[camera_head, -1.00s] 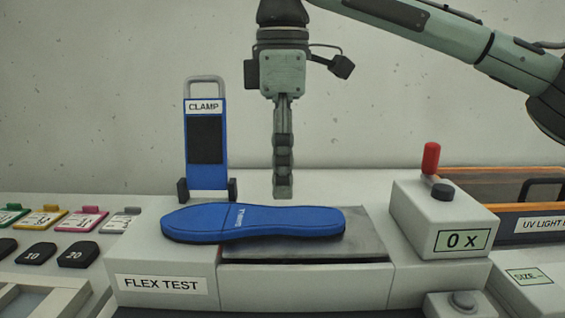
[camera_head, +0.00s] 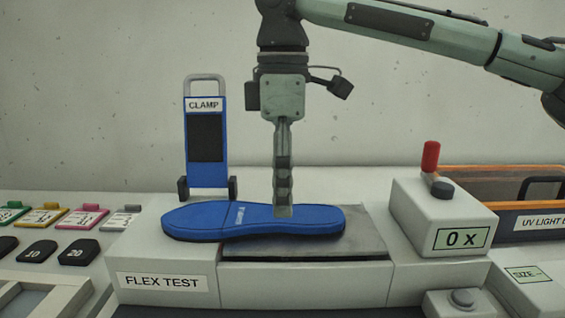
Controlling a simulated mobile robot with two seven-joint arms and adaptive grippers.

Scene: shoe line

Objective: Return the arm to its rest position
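My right arm comes in from the upper right, and its gripper (camera_head: 283,212) points straight down over the flex test station (camera_head: 304,284). A blue shoe sole (camera_head: 200,222) lies flat across the top of the station, partly over its grey metal plate (camera_head: 350,244). My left arm and gripper are not in view.
A blue clamp (camera_head: 206,140) stands upright behind the sole. A counter box (camera_head: 440,222) reading "0 x" with a red-knobbed lever (camera_head: 430,158) stands at the right. An orange-rimmed UV light box (camera_head: 550,208) is beyond it. Coloured tags (camera_head: 82,219) and black weights (camera_head: 78,252) lie left.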

